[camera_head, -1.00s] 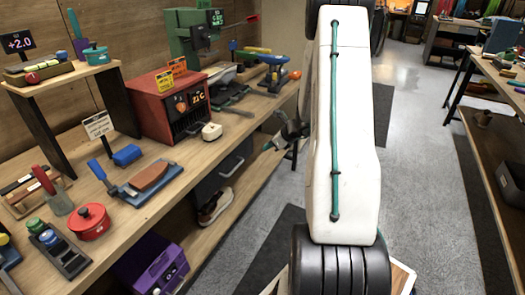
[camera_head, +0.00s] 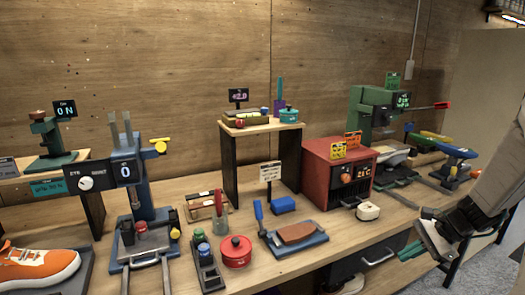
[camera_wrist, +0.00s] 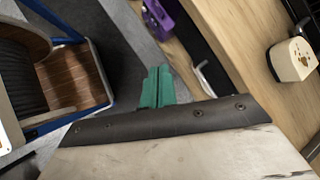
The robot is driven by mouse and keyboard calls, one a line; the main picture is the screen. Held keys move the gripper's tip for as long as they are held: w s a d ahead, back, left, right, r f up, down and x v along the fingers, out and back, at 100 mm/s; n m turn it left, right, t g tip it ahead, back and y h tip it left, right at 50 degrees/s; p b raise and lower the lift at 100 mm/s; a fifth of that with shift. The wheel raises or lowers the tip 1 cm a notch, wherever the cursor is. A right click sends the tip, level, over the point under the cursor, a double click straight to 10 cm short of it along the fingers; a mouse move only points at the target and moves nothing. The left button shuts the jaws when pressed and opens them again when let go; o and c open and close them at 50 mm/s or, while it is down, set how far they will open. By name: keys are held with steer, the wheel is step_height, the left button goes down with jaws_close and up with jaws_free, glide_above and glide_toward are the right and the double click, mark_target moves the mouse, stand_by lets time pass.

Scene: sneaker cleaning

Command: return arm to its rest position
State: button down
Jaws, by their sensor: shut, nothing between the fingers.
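My gripper (camera_head: 411,251) shows at the right of the head view, with green fingers just off the bench's front edge. It is shut and empty. In the wrist view the green fingers (camera_wrist: 157,86) lie together over the grey floor, touching nothing. My pale arm comes in from the right edge of the head view, and most of it is out of the picture. An orange sneaker (camera_head: 38,266) with a white sole lies on a dark mat at the bench's left end, cut off by the frame.
The wooden bench (camera_head: 350,232) runs along the wall. On it stand a blue press (camera_head: 128,170), a red pot (camera_head: 236,251), a sharpening stone (camera_head: 296,232), a red oven (camera_head: 338,168) and a green machine (camera_head: 372,115). A drawer handle (camera_head: 379,257) juts below the bench top.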

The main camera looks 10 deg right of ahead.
steer(key=s+a+r+n+g+h, duration=0.2)
steer(key=s+a+r+n+h, duration=0.4)
steer(key=s+a+r+n, duration=1.2)
steer(key=shift+s+a+n+h, duration=0.3)
steer(key=shift+s+a+n, duration=0.2)
steer(key=shift+s+a, duration=0.85)
